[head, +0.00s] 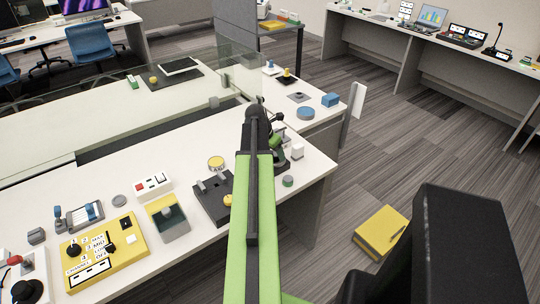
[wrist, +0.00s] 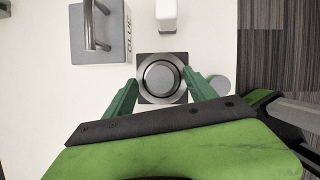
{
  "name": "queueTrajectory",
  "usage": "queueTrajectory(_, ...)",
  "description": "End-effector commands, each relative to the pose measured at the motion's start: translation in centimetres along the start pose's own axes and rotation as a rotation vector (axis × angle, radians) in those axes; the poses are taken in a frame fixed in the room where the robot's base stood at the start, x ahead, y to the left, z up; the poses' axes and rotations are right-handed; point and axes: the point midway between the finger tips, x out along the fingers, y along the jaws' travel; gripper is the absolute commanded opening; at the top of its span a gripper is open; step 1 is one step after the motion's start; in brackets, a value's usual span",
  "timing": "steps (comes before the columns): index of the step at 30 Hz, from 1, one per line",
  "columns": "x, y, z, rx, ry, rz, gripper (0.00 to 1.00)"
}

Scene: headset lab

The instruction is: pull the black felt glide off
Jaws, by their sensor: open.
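In the wrist view, a dark square piece (wrist: 145,97) with a round grey disc (wrist: 162,78) on it lies on the white table. I cannot tell for certain which part is the black felt glide. My gripper (wrist: 160,76) is open, with one green finger on each side of the piece. The fingertips are close to its edges; I cannot tell if they touch. In the head view my arm hides much of this spot, and my gripper (head: 278,143) shows at the table's right end.
A grey block with a handle (wrist: 97,45) marked GLUE, a white block (wrist: 166,14) and a small grey-green disc (wrist: 220,85) sit close by. The table's right edge is near. A yellow box (head: 380,232) lies on the floor. A glass screen (head: 215,85) stands behind.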

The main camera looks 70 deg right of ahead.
Motion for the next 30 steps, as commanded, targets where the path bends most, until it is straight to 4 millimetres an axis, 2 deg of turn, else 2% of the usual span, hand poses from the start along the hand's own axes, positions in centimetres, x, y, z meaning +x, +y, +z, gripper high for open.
queueTrajectory(1,0.49,0.02,-0.05,0.0,0.0,0.0,0.65)
queueTrajectory(8,0.26,-0.01,0.06,0.0,0.0,0.0,0.65)
queueTrajectory(23,0.27,0.01,0.08,0.001,0.0,0.001,0.0)
queueTrajectory(30,0.24,0.02,0.09,0.001,0.0,0.002,0.0)
